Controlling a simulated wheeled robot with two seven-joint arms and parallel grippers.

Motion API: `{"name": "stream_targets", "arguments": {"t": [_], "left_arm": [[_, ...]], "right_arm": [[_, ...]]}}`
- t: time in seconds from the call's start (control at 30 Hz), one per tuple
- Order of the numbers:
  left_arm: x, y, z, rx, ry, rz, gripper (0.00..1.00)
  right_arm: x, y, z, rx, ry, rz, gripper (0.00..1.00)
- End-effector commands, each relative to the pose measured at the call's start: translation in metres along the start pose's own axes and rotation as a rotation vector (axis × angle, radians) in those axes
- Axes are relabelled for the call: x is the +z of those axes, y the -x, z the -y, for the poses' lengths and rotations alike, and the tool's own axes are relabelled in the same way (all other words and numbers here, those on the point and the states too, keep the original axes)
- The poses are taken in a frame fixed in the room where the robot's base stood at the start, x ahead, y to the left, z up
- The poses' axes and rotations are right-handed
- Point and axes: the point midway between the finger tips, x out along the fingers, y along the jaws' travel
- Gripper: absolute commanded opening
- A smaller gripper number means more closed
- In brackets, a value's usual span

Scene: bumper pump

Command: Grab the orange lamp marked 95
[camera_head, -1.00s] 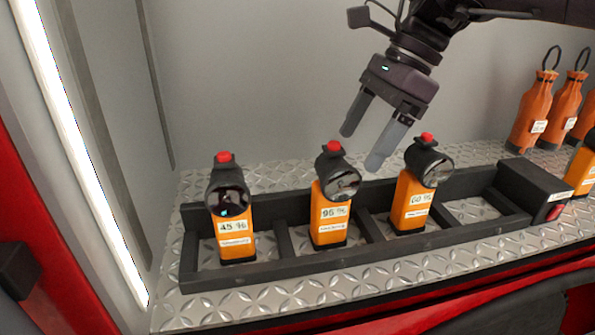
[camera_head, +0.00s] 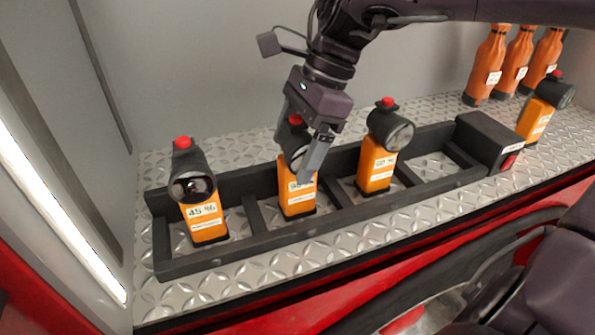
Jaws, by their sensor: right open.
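The orange lamp marked 95 (camera_head: 292,203) stands upright in the black rack (camera_head: 240,245), second from the left. My right gripper (camera_head: 298,160) is at its black head, open, pointing down. One finger crosses in front of the lamp's head and part of its label; the other finger is mostly hidden behind the head. I cannot tell whether the fingers touch the lamp. My left gripper is not in view.
An orange lamp marked 45 (camera_head: 207,226) stands to the left, another lamp (camera_head: 376,170) to the right. A further lamp (camera_head: 535,122) stands past the rack's black end box (camera_head: 488,140). Orange bottles (camera_head: 488,70) stand at the back right.

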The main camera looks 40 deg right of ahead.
Motion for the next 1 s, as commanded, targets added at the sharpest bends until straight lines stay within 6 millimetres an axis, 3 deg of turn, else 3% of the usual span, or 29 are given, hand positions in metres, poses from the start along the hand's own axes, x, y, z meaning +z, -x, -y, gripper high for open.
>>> {"name": "stream_targets", "arguments": {"t": [0.2, 0.83, 1.0], "left_arm": [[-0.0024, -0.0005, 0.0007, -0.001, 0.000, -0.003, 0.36], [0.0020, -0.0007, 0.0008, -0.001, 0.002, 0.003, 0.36], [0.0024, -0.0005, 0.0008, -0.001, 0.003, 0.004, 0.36]], "right_arm": [[-0.0001, -0.0009, 0.0002, -0.001, 0.000, 0.000, 0.84], [-0.0003, -0.0008, 0.0002, -0.001, -0.001, 0.000, 0.02], [0.0003, 0.0001, 0.0005, -0.003, 0.001, 0.001, 0.00]]}}
